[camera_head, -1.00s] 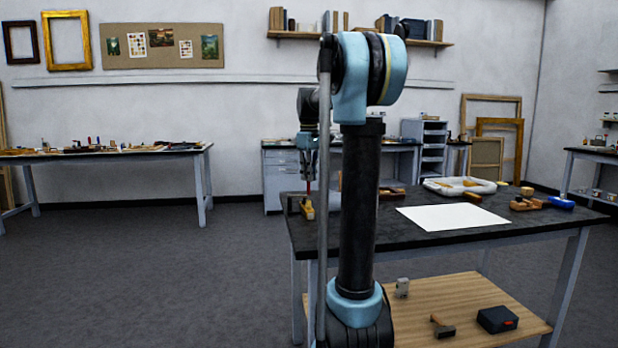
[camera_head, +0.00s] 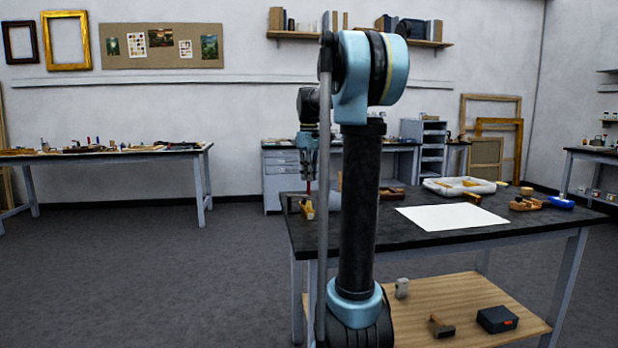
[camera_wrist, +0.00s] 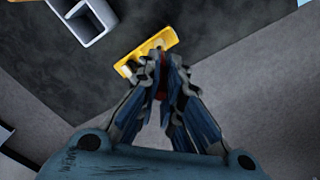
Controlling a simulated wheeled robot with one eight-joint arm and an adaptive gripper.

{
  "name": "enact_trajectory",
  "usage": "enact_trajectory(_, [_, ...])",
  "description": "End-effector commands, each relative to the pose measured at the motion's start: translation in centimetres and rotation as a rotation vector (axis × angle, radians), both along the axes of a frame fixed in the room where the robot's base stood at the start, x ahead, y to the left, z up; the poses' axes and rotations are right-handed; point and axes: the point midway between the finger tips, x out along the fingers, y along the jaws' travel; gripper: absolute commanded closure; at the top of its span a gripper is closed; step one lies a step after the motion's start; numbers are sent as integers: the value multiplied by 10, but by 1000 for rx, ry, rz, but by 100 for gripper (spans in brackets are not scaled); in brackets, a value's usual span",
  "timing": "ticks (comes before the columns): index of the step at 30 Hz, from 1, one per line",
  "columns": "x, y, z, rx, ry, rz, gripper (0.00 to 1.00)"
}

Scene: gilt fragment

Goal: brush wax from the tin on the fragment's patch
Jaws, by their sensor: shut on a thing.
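My gripper (camera_head: 308,170) is over the left end of the dark worktable (camera_head: 430,236), pointing down. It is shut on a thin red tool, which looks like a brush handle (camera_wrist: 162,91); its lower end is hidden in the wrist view. The golden-yellow fragment (camera_wrist: 153,46) lies on the dark tabletop just beyond my fingertips. It also shows below my gripper in the head view (camera_head: 308,212). A small pale spot shows at its near left end, partly beside my fingers. I cannot pick out the wax tin for certain, nor tell whether the tool touches the fragment.
A grey compartment box (camera_wrist: 80,20) stands beyond the fragment in the wrist view. On the table are a white sheet (camera_head: 453,217), a white ring-shaped tray (camera_head: 437,184) and a blue item (camera_head: 561,202). The table edge is close to my gripper. The lower shelf (camera_head: 460,300) holds small tools.

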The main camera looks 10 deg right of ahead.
Motion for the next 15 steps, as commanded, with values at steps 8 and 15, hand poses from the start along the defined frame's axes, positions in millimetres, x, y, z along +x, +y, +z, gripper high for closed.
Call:
enact_trajectory(8, [5, 0, 0, 0, 0, 0, 100])
enact_trajectory(15, [-10, 0, -1, 0, 0, 0, 100])
